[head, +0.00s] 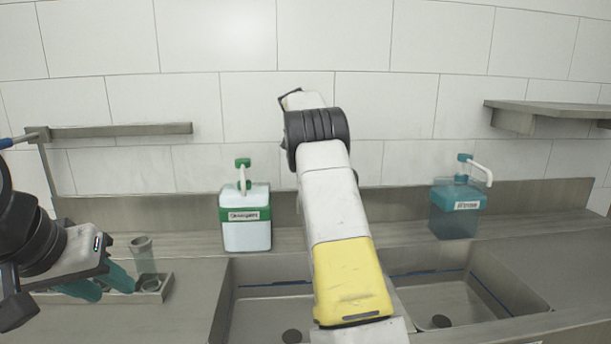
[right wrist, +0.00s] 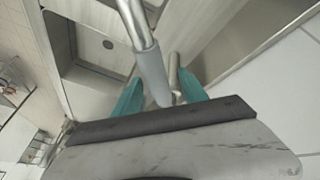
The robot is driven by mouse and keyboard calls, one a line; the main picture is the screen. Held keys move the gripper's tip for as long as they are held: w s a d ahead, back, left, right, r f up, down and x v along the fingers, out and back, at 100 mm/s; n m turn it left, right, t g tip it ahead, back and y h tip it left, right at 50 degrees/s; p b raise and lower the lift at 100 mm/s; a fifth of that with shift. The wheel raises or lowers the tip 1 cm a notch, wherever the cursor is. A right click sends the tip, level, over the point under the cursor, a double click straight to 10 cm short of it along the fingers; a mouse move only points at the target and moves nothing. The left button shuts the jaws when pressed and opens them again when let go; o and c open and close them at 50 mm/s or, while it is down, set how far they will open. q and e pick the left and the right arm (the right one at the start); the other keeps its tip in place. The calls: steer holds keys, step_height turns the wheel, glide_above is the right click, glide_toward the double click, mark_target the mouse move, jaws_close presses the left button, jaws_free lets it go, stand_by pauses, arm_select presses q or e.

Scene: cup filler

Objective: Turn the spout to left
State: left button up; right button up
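The faucet spout (right wrist: 147,62) is a grey metal tube in the right wrist view. It comes down from the top and ends near the teal fingers of my right gripper (right wrist: 160,90). These fingers stand apart, with the spout's end between them or just in front; I cannot tell whether they touch it. In the head view my right arm crosses the middle and hides the spout and the right gripper. My left gripper (head: 106,283) is at the lower left with its teal fingers apart and empty, beside a clear cup (head: 143,252).
A double sink has a left basin (head: 262,311) and a right basin (head: 455,298). A green-and-white detergent dispenser (head: 246,232) and a teal dispenser (head: 457,219) stand behind it. A small tray (head: 158,292) is beside the left gripper. A shelf (head: 550,108) juts out at right.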

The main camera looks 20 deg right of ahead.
steer(key=v, duration=0.7)
steer(key=shift+a+r, duration=0.15)
steer(key=shift+r, duration=0.25)
